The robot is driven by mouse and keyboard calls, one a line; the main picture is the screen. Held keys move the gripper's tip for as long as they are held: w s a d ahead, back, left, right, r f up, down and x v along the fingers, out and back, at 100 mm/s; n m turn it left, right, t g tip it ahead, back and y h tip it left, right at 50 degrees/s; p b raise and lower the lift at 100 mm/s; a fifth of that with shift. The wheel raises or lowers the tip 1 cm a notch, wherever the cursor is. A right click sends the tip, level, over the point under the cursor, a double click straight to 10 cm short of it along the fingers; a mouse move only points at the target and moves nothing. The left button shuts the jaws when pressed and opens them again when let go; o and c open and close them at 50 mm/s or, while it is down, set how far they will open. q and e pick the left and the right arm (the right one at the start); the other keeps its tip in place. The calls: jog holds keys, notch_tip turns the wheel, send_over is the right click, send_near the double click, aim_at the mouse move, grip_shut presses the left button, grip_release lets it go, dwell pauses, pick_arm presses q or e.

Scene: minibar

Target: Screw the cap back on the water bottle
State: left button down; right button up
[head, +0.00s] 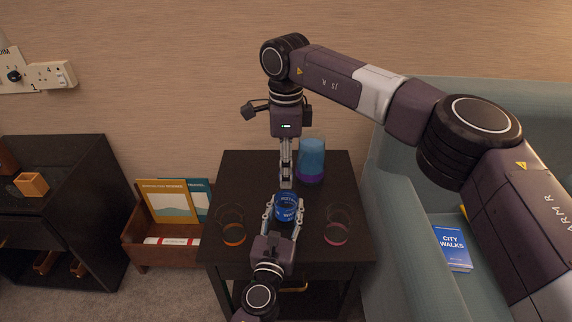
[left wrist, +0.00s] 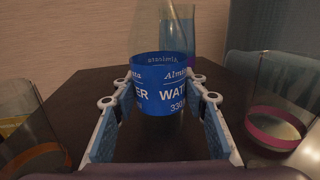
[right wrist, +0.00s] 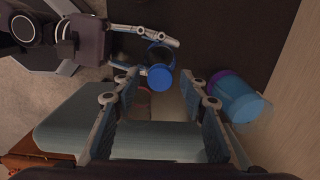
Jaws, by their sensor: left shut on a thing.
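The water bottle (head: 287,210) stands on the dark table, its blue label clear in the left wrist view (left wrist: 165,88). Its clear body hardly shows. My left gripper (head: 283,212) is shut around the label from the near side. My right gripper (head: 286,184) points down above the bottle. In the right wrist view its fingers (right wrist: 167,88) are apart with nothing between the pads. A round blue disc, apparently the cap (right wrist: 160,77), shows just past those fingertips, over the bottle. I cannot tell whether it is seated on the neck. The head view does not show the cap clearly.
A blue tumbler with a purple base (head: 311,160) stands behind the bottle. Clear glasses with an orange base (head: 234,235) and a pink base (head: 337,233) stand left and right. The dark table (head: 240,175) is free at back left. A sofa (head: 405,170) adjoins it.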

grip_shut()
jog(key=m, duration=0.5)
jog(key=shift+m, duration=0.3)
jog(key=shift+o, duration=0.4)
grip_release()
notch_tip(320, 180, up, 12)
